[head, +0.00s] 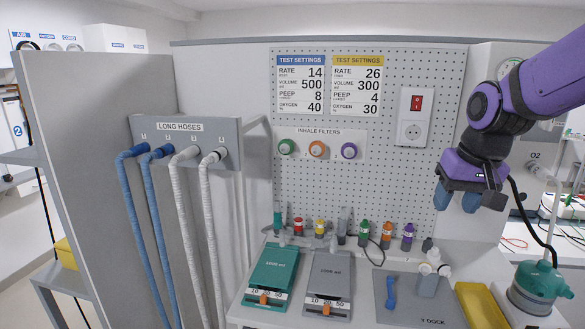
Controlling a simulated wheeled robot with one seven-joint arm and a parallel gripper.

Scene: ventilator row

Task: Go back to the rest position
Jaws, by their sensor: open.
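My gripper (458,200) is in the right part of the head view, at the end of my purple arm. It points down with its blue fingers in free air, in front of the pegboard's right edge. Its fingers look apart and nothing shows between them. It hangs above the dock plate (405,312) and a white fitting (432,264), touching neither.
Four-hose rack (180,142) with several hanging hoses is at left. A teal unit (272,270) and a grey unit (330,275) lie on the bench. A yellow tray (482,306) and a teal-topped canister (538,283) stand at right. The pegboard (400,60) rises behind.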

